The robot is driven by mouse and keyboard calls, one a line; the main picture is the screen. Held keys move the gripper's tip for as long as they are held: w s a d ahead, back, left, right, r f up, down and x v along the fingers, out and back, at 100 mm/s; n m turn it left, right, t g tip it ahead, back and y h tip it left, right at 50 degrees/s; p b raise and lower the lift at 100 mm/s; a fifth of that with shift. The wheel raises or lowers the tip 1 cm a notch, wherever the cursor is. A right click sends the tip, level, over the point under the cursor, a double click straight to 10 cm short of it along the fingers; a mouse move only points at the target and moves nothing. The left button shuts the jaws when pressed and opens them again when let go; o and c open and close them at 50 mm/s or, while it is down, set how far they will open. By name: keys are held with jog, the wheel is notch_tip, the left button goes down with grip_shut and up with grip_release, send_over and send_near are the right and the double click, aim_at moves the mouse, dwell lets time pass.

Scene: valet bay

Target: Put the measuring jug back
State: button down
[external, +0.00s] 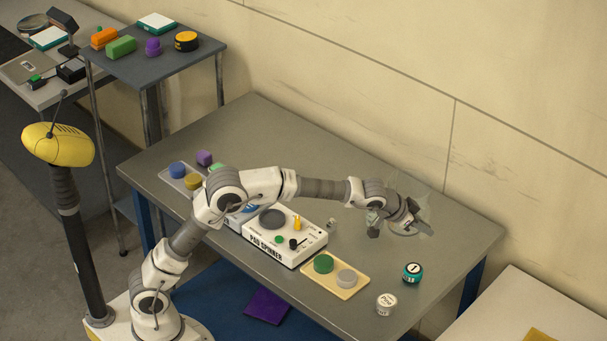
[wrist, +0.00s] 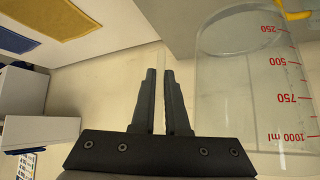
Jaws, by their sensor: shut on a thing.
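The measuring jug (wrist: 238,105) is clear, with red marks up to 1000 ml, and fills the right of the wrist view. In the external view it is a faint see-through shape around my gripper (external: 393,222), over the right back part of the grey table (external: 270,130). My gripper's fingers, also in the wrist view (wrist: 163,100), are close together and shut on the jug. The gripped part is thin and clear, and hard to make out. A pale round shape (external: 404,231) shows below the gripper; I cannot tell whether it is the jug's base or something on the table.
A white pad spinner (external: 284,251) stands at the table's front, beside a tan tray (external: 352,291) with green and grey pads. A teal jar (external: 412,272) and a white jar (external: 386,303) stand front right. The table's back strip is clear up to the wall.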

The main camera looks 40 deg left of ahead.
aim_at(426, 213)
notch_tip(426, 213, up, 4)
jog(key=shift+r, duration=0.1)
jog(key=w+a+f+n+y+b, duration=0.1)
jog(key=w+a+n+y, duration=0.15)
jog(key=a, duration=1.55)
jog(key=w+a+n+y+b, duration=0.15)
jog(key=w+a, duration=0.25)
jog(key=a, duration=1.5)
jog(key=shift+n+t+h, duration=0.3)
jog(key=shift+n+t, duration=0.1)
jog(key=shift+w+a+f+b, duration=0.45)
jog(key=shift+w+a+f, duration=0.45)
jog(key=shift+a+f, duration=1.25)
jog(key=shift+w+a+f+b, duration=0.4)
jog(key=shift+w+a+f, duration=0.7)
jog(key=shift+f, duration=1.8)
jog(key=shift+w+a+f+b, duration=0.45)
jog(key=shift+w+a+f, duration=0.2)
jog(key=shift+a+f, duration=1.6)
jog(key=shift+d+f, duration=0.35)
